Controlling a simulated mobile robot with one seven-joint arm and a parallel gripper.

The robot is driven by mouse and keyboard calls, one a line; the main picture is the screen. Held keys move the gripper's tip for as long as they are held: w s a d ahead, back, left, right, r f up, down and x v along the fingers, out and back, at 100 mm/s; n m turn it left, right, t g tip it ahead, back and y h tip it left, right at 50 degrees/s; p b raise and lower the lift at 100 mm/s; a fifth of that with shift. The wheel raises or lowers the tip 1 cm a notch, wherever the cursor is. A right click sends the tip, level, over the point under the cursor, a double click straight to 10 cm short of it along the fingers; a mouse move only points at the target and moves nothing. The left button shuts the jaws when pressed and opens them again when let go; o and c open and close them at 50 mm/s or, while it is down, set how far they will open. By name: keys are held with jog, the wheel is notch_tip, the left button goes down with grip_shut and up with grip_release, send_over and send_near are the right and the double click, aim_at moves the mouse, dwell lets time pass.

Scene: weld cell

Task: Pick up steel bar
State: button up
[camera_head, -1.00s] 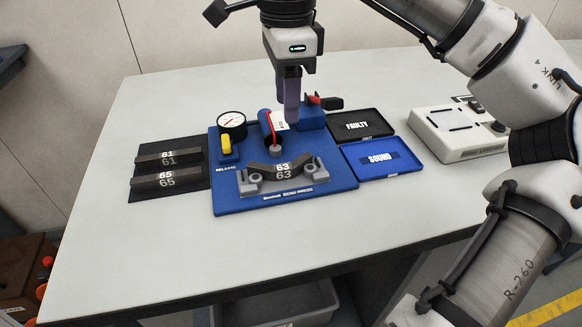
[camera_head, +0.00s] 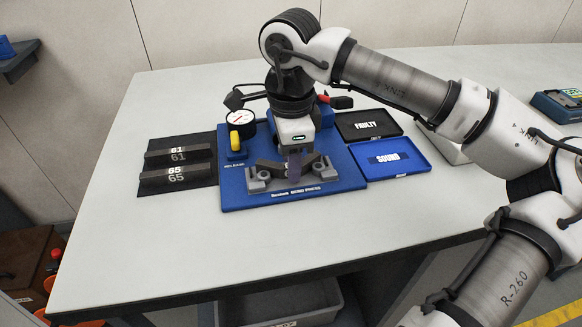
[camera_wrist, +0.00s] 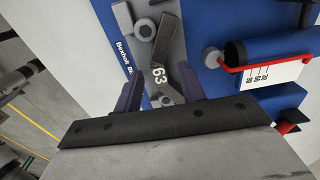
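A dark steel bar marked 63 (camera_head: 268,171) lies in the grey fixture (camera_head: 322,172) of the blue bending rig (camera_head: 235,193). The bar looks bent, with its middle lower than its ends. My gripper (camera_head: 293,172) points down at the middle of this bar and hides part of it in the head view. In the wrist view the bar (camera_wrist: 162,62) shows between the two spread fingers of my gripper (camera_wrist: 162,85). The gripper is open; I cannot tell whether a finger touches the bar. Two straight bars, 61 (camera_head: 180,154) and 65 (camera_head: 178,178), lie on a black mat.
A pressure gauge (camera_head: 240,119) and yellow release lever (camera_head: 235,141) stand left of my gripper. The press cylinder with a tag (camera_wrist: 272,76) is close beside the fixture. A black FAULTY tray (camera_head: 367,125) and blue SOUND tray (camera_head: 388,157) are empty at right. The table's front is clear.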

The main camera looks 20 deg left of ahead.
jog(key=shift+f, duration=0.35)
grip_shut()
jog(key=shift+r, duration=0.1)
